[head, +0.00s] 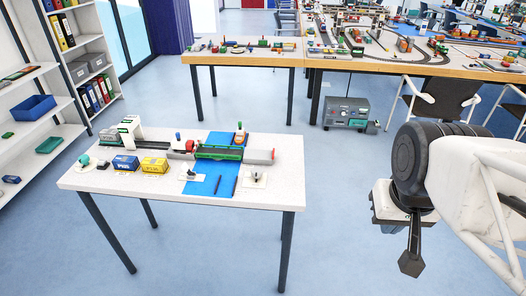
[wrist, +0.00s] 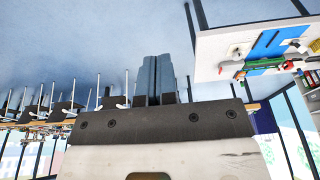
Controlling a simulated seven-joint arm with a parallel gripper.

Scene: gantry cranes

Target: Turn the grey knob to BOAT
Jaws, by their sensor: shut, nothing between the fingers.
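The white table (head: 130,185) stands left of my gripper, with a model crane and train layout on it. Two small white plates lie near its front edge, one left (head: 192,178) and one right (head: 254,181) of a blue strip (head: 207,178). Each bears a small dark or grey fitting. Which one is the grey knob, its pointer and any BOAT lettering are too small to tell. My gripper (head: 411,264) hangs over the floor, well right of the table, and is shut and empty. In the wrist view its fingers (wrist: 158,78) are together, with the table apart at upper right.
On the table are a white gantry (head: 131,128), a blue box (head: 125,163), a yellow box (head: 154,165) and a green-and-grey model (head: 218,153). A grey machine (head: 346,112) stands on the floor behind. Bare floor lies between my gripper and the table.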

